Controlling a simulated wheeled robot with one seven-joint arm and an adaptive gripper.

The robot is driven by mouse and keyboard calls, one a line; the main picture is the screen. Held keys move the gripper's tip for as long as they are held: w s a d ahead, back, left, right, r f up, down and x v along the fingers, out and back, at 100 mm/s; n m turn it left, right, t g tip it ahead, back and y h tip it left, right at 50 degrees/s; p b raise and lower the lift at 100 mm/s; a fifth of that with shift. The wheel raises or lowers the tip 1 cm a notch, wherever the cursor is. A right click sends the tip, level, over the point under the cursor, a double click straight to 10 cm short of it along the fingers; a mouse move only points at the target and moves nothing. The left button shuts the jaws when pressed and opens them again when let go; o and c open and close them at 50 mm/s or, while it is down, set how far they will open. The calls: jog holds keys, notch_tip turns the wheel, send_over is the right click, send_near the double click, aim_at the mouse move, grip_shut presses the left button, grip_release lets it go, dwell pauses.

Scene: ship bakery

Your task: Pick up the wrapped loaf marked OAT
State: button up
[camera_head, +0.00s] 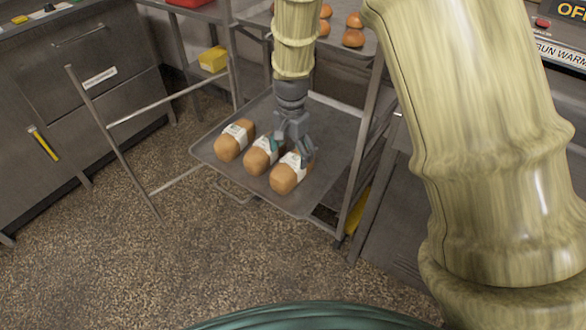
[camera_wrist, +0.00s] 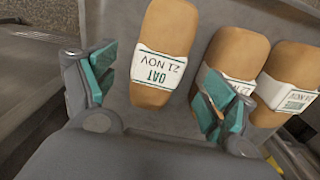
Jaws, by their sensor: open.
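The wrapped loaf marked OAT (camera_wrist: 153,62) is brown with a white band reading "OAT 21 NOV", upside down in the wrist view. It appears to be the right-hand, nearest loaf (camera_head: 285,180) of the row in the head view. My gripper (camera_head: 291,154) is open and empty, above the tray at this loaf. In the wrist view my gripper (camera_wrist: 155,92) has one finger left of the OAT loaf and the other to its right, overlapping the middle loaf (camera_wrist: 236,52). Whether a finger touches either loaf is unclear.
The third loaf (camera_wrist: 293,72) lies beyond the middle one; its label is hard to read. All three lie on a grey metal tray (camera_head: 209,152) extending from a rack. Round buns (camera_head: 353,38) sit on a higher tray close to my arm. The floor (camera_head: 110,250) at left is clear.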

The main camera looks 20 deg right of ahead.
aim_at(293, 160)
jog(key=shift+w+d+f, duration=0.1)
jog(key=shift+d+f, duration=0.05)
jog(key=shift+f, duration=1.35)
jog(key=shift+d+f, duration=0.1)
jog(key=shift+f, duration=1.35)
jog(key=shift+c, duration=0.4)
jog(key=c, duration=1.1)
jog(key=shift+r, duration=0.1)
jog(key=shift+c, duration=0.2)
